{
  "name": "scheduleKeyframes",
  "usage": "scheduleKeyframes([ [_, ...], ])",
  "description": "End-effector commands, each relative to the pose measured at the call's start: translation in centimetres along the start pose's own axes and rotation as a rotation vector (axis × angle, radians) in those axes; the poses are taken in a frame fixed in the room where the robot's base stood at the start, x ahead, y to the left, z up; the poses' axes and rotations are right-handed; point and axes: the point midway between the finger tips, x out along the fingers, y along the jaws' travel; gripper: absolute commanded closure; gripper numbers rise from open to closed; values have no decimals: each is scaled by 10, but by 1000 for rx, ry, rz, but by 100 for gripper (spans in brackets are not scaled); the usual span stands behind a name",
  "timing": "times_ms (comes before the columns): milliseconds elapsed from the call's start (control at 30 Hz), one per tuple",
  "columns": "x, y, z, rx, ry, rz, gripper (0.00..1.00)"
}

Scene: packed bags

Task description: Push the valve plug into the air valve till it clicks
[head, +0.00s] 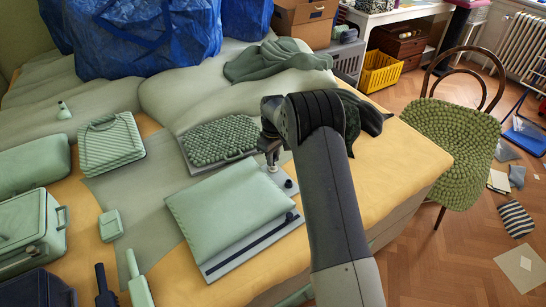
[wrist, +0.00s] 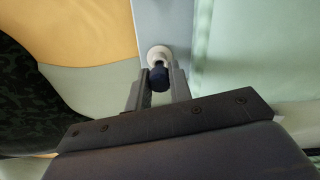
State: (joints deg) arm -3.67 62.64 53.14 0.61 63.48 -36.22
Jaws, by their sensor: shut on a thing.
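My gripper (head: 272,163) points down at the far right corner of a flat mint-green pad (head: 225,210) on the bed. In the wrist view my gripper (wrist: 158,84) is shut on the dark blue valve plug (wrist: 158,77). The pale round air valve (wrist: 158,54) shows right beyond the plug, on a grey-blue strip beside the pad. The plug overlaps the valve's near rim in this view; I cannot tell how deep it sits. In the head view my gripper hides the plug and valve.
A small dark knob (head: 289,183) and a second one (head: 291,216) lie along the pad's right side. Green cases and blue bags (head: 150,35) crowd the left and back. The yellow sheet (head: 400,165) at right is clear.

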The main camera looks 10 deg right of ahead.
Motion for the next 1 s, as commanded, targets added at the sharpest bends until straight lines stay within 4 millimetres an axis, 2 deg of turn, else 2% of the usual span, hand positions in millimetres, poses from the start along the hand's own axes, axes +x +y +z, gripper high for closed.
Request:
scheduleKeyframes([
  [967, 21, 0, 0, 0, 0, 0, 100],
  [1000, 20, 0, 0, 0, 0, 0, 77],
])
